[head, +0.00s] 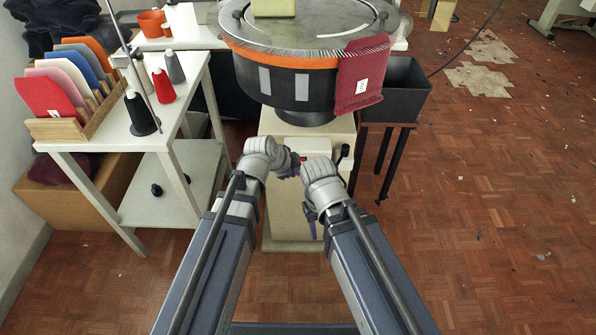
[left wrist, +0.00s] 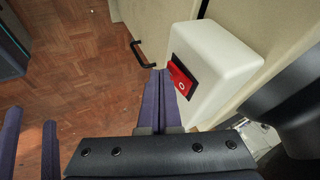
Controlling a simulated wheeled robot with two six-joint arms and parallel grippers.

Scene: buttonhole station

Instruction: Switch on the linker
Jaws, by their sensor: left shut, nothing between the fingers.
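The linker (head: 290,85) is a round black machine with an orange band and a ring of points, on a beige cabinet (head: 290,232). In the left wrist view a white switch box (left wrist: 222,62) on the cabinet's face carries a red rocker switch (left wrist: 182,80) marked with a circle. My left gripper (left wrist: 167,75) is shut and empty, its tips right beside the red rocker; I cannot tell whether they touch. In the head view the left gripper (head: 293,168) is in front of the cabinet. My right gripper (head: 310,213) hangs just right of it, its fingers apart and empty.
A maroon knitted piece (head: 362,78) hangs from the linker's rim. A black bin (head: 402,90) on a stand is to the right. A white table (head: 175,130) with yarn cones stands at the left. The parquet floor at right is mostly clear.

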